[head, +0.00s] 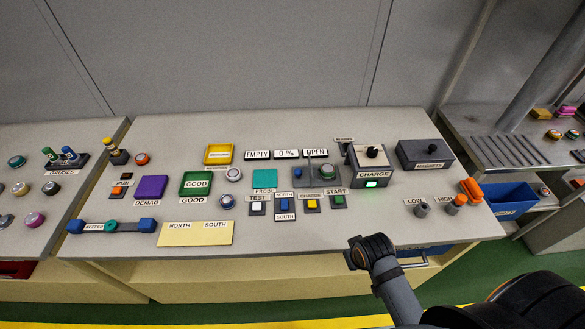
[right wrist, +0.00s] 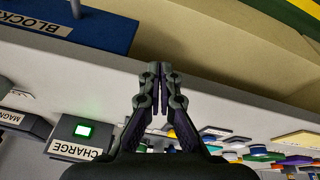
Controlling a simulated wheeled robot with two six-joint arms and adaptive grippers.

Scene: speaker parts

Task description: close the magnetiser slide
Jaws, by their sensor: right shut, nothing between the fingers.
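The magnetiser station is near the table's middle right. A grey plate (head: 301,184) there carries a green-rimmed round part (head: 327,171) and a thin upright post. A display above it reads OPEN (head: 315,153). Which piece is the slide is too small to tell. To its right stands the CHARGE box (head: 372,174) with a black knob and a lit green light; it also shows in the right wrist view (right wrist: 77,138). My right gripper (head: 356,251) is at the table's front edge, apart from the station. In the right wrist view my right gripper (right wrist: 160,68) is shut and empty. My left gripper is out of view.
START (head: 338,201), CHARGE, NORTH/SOUTH and TEST (head: 257,206) buttons line the front. A dark box (head: 425,154) stands right of the CHARGE box. LOW and HIGH knobs (head: 455,204) sit at the right. The tabletop between the START button and the LOW knob is clear.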

